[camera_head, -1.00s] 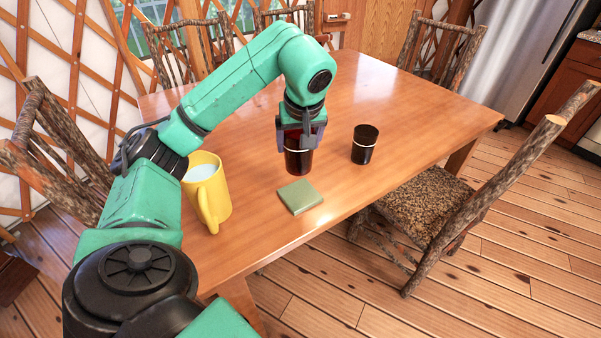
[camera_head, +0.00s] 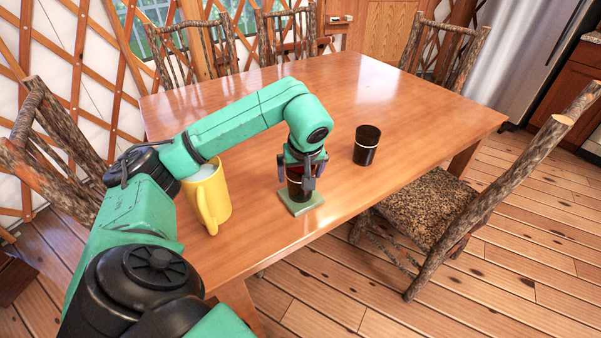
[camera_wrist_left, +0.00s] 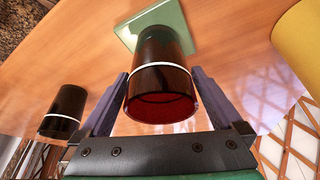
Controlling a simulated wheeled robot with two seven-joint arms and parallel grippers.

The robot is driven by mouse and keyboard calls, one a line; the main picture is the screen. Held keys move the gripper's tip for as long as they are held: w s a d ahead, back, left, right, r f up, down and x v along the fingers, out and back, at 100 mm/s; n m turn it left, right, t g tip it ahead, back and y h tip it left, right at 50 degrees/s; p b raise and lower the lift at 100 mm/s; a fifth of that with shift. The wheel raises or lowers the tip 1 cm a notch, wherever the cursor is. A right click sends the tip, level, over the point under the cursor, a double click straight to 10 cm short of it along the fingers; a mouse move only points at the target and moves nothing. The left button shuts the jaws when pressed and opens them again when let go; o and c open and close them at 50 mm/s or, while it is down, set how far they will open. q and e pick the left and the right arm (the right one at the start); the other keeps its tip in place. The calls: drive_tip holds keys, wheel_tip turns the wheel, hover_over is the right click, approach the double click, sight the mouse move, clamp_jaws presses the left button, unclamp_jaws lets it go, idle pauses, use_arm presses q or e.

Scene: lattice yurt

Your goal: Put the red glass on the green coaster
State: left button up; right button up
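The red glass (camera_wrist_left: 160,80) is dark red with a pale band. It stands upright on the green coaster (camera_head: 302,210), or just above it; a tiny gap would be hard to see. The coaster is a flat square, also seen beyond the glass in the left wrist view (camera_wrist_left: 128,36). My left gripper (camera_head: 301,180) comes down over the glass from above. Its fingers (camera_wrist_left: 160,72) lie on both sides of the glass and seem to touch its wall. It partly hides the glass in the head view. My right gripper is not in view.
A dark, banded glass (camera_head: 366,145) stands to the right of the coaster. A yellow mug (camera_head: 208,198) stands to the left, near my left forearm. The wooden table (camera_head: 400,105) is clear at the back. Rustic chairs (camera_head: 430,205) surround it.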

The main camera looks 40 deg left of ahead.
use_arm(q)
drive_tip(key=shift+r, duration=0.15)
drive_tip(key=p+v, duration=0.3)
drive_tip(key=v, duration=0.9)
drive_tip(key=shift+a, duration=0.1)
